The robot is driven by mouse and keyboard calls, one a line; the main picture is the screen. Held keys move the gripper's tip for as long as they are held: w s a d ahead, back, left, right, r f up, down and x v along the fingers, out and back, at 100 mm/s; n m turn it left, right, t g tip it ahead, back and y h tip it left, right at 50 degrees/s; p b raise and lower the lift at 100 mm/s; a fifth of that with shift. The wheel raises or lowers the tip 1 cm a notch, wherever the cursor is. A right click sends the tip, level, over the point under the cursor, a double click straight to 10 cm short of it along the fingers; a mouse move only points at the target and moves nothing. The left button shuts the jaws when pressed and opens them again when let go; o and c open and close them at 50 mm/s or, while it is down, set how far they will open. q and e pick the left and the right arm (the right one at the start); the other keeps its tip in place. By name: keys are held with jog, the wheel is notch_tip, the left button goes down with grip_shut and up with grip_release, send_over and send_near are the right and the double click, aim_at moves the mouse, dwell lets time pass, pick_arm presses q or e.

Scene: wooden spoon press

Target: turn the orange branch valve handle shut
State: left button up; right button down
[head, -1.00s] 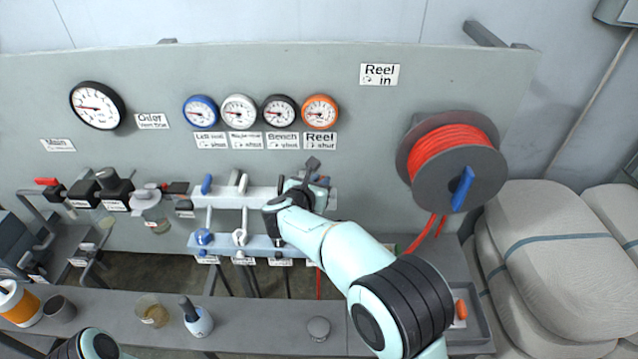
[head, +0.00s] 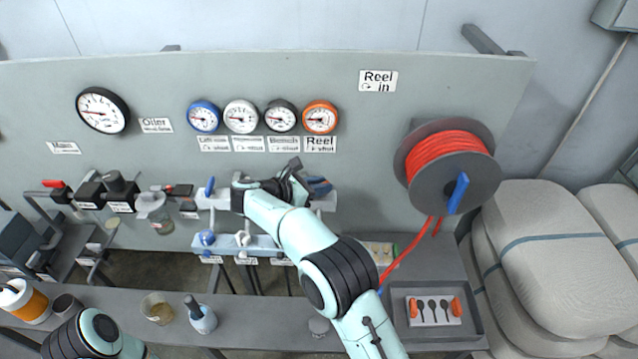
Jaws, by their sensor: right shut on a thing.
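My right gripper (head: 304,180) is at the right end of the white valve manifold (head: 328,203), below the orange gauge (head: 320,117). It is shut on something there. The orange branch valve handle itself is hidden behind the gripper and wrist; from its place, the jaws appear to be on it. The blue branch handle (head: 210,186) stands upright at the manifold's left end. My wrist hides the middle of the manifold. My left arm shows only at the bottom left, and its gripper is out of view.
A reel of red hose (head: 447,158) with a blue crank hangs to the right. A tray (head: 472,328) holds a plate with dark spoon shapes and orange grips. A beaker (head: 157,308) and a bottle (head: 201,317) stand on the front shelf. Padded sacks (head: 560,250) fill the right side.

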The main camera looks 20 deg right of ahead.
dwell(0.3)
jog(key=c, duration=1.1)
grip_release()
jog(key=shift+c, duration=0.2)
jog(key=v, duration=1.3)
jog(key=shift+s+a+r, duration=0.1)
jog(key=shift+a, duration=0.05)
